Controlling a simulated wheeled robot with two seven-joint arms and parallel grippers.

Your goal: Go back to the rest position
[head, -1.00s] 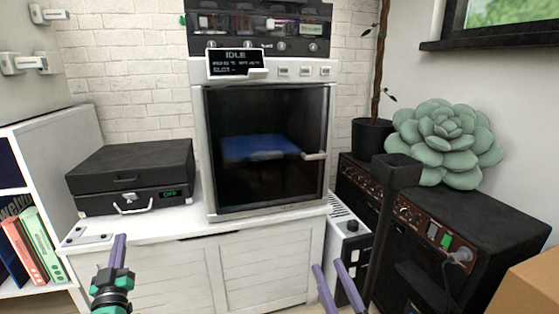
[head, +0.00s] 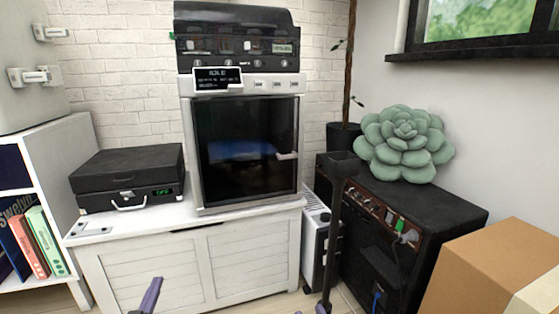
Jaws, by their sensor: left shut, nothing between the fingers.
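My left gripper (head: 150,295) shows at the bottom edge, left of centre. Its purple fingers are together and hold nothing, in front of the white cabinet. The rest of its arm is below the picture. Of my right gripper, only small purple tips (head: 320,309) seem to show at the bottom edge, too little to tell its opening.
A white chest (head: 190,265) carries a black case (head: 127,175) and a machine with a closed dark glass door (head: 245,150). A black amplifier (head: 440,205) with a green succulent (head: 404,145) stands right. A cardboard box (head: 490,265) is at lower right.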

